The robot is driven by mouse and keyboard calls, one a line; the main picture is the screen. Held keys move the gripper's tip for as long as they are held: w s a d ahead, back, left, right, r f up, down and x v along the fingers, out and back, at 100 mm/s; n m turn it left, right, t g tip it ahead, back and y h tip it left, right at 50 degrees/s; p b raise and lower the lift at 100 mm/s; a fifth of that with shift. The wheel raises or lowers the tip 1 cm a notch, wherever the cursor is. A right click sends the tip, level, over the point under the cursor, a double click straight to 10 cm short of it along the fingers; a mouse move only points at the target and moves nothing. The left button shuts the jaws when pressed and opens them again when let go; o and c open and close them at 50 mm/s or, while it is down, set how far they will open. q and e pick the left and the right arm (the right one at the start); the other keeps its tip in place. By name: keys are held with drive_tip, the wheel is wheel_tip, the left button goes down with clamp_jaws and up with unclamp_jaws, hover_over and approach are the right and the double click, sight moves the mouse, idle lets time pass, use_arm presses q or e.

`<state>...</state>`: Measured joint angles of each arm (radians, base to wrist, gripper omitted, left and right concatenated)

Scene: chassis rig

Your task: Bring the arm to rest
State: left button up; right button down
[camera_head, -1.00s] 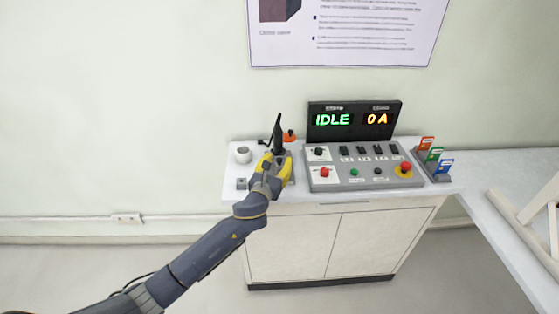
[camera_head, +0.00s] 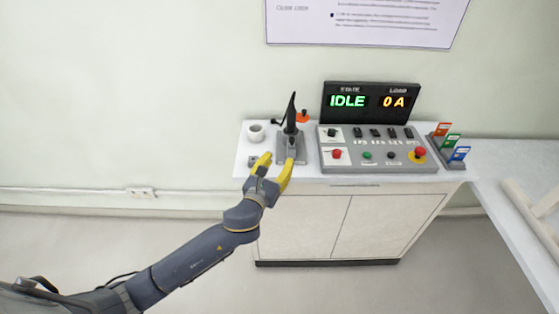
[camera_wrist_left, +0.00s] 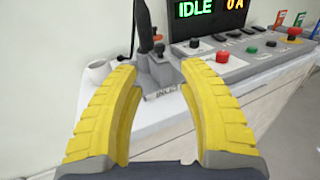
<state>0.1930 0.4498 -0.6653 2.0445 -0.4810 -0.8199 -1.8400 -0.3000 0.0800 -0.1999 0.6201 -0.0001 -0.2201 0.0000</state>
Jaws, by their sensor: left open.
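My left arm comes in from the left in the head view. Its yellow-fingered gripper (camera_head: 275,171) is open and empty, just in front of the cabinet top's near edge. In the left wrist view the two fingers (camera_wrist_left: 160,92) are spread wide with nothing between them. Beyond them stands a black upright lever on a grey base (camera_head: 291,145), apart from the fingers. The lever also shows in the left wrist view (camera_wrist_left: 146,28). My right gripper is not in view.
A control panel (camera_head: 378,161) with buttons and a display (camera_head: 370,102) reading IDLE and 0 A stands right of the lever. A white cup (camera_head: 256,133) is at left. Coloured tags (camera_head: 450,142) stand right. The floor before the cabinet (camera_head: 350,222) is clear.

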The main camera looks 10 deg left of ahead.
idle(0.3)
use_arm(q)
drive_tip(key=s+a+f+n+g+y, duration=0.35)
drive_tip(key=s+a+f+n, duration=0.2)
drive_tip(key=s+n, duration=0.5)
drive_tip(key=s+a+f+n+g+y, duration=0.2)
drive_tip(key=s+a+f+n+g, duration=0.3)
drive_tip(key=s+n, duration=0.55)
drive_tip(key=s+a+f+n+g+y, duration=0.2)
drive_tip(key=s+a+f+n, duration=0.4)
drive_tip(key=s+n, duration=0.45)
drive_tip(key=s+d+f+g+h, duration=0.1)
drive_tip(key=s+d+f, duration=0.15)
drive_tip(key=f, duration=1.35)
drive_tip(key=s+d+f+g+h, duration=0.1)
drive_tip(key=d+f+g+h, duration=0.15)
drive_tip(key=f, duration=1.25)
drive_tip(key=s+f+n+g, duration=0.2)
drive_tip(key=s+f, duration=1.8)
drive_tip(key=s, duration=0.2)
drive_tip(key=shift+n+h, duration=0.35)
drive_tip(key=shift+h, duration=0.05)
